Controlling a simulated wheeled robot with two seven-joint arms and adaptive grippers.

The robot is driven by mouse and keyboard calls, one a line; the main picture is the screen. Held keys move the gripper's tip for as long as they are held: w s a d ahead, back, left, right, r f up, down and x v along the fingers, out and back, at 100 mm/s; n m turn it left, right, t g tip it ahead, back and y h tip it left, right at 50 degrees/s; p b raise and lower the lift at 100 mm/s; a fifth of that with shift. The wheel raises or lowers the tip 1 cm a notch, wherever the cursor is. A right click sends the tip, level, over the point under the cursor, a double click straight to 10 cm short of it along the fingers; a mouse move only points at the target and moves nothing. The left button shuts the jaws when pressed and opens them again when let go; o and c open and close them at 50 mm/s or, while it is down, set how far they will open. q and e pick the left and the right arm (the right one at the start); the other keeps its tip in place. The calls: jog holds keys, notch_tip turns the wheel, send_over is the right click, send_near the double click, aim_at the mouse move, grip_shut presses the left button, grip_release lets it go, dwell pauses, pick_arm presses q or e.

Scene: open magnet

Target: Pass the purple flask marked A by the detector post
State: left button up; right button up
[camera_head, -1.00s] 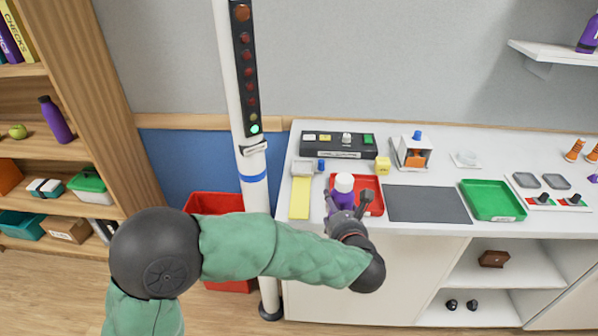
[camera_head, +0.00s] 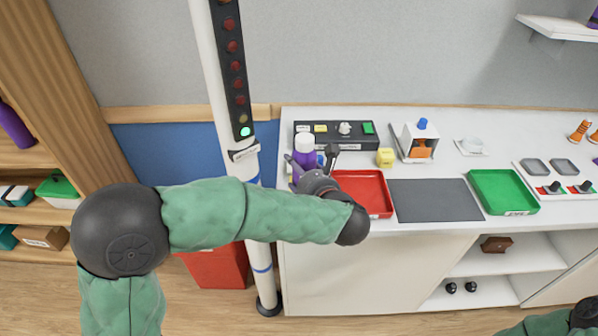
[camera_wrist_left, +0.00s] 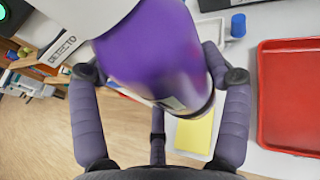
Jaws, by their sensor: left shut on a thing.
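My left gripper (camera_head: 311,158) is shut around a purple flask (camera_head: 303,159) with a white cap, held upright above the counter's left end, just right of the detector post (camera_head: 214,91). In the left wrist view the flask (camera_wrist_left: 165,60) fills the space between the fingers; no letter A can be read on it. The post is white, with a black strip of lamps (camera_head: 236,85); the lowest lamp is green, the ones above dark red or amber. Its label (camera_wrist_left: 62,52) shows close to the flask at left. My right gripper is out of view.
A red tray (camera_head: 388,207), grey mat (camera_head: 433,201) and green tray (camera_head: 503,191) lie on the counter. A black box with buttons (camera_head: 336,144) stands behind the flask. A red bin (camera_head: 215,268) is on the floor behind my left arm. Another purple flask (camera_head: 14,125) is on the left shelf.

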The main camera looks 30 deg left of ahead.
pick_arm(q)
jog(key=w+a+p, duration=0.3)
jog(key=w+a, duration=0.5)
jog(key=w, duration=0.5)
jog(key=shift+w+a, duration=0.15)
jog(key=shift+w, duration=0.05)
dwell(1.0)
dwell(1.4)
